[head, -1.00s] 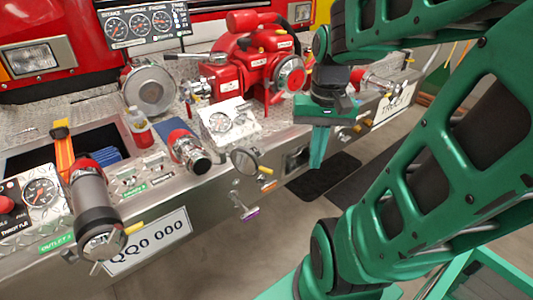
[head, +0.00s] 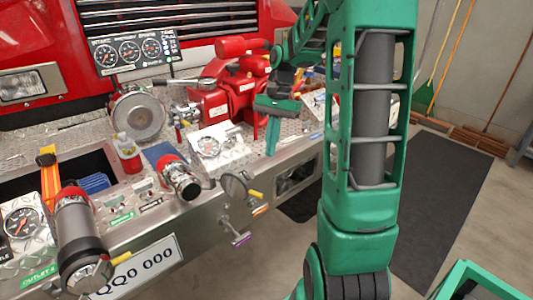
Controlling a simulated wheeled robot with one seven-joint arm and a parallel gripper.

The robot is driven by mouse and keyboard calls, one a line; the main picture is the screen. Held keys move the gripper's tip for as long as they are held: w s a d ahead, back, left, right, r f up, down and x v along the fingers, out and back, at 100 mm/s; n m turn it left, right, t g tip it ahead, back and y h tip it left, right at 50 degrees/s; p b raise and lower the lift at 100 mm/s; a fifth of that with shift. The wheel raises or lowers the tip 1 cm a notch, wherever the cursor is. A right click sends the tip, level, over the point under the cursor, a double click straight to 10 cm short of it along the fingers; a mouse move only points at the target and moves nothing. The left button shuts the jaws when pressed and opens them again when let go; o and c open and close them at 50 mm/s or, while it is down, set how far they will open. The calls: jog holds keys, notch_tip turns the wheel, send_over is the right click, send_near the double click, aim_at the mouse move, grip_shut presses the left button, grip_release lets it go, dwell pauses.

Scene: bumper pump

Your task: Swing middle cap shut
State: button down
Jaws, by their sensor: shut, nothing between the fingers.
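The middle outlet (head: 178,178) is a short red and silver pipe on the bumper deck. A round dark cap (head: 235,187) with a yellow handle hangs at the bumper's front edge, to the right of this outlet and apart from its mouth. I take it for the middle cap, standing open. My gripper (head: 271,150) points down above the deck, to the right of and behind the cap, not touching it. Its green fingers are together with nothing between them. The red pump behind it is partly hidden by my gripper and arm.
A larger outlet (head: 78,230) with a capped end sticks out at the left. A red bottle (head: 129,155) and a white gauge panel (head: 212,143) stand around the middle outlet. A lever with a purple tip (head: 241,239) hangs below the cap. The floor in front is clear.

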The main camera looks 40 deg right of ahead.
jog(key=s+a+f, duration=0.2)
jog(key=a+f, duration=0.3)
jog(key=f, duration=0.3)
jog(key=shift+s+a+f, duration=0.2)
jog(key=shift+s+a, duration=0.15)
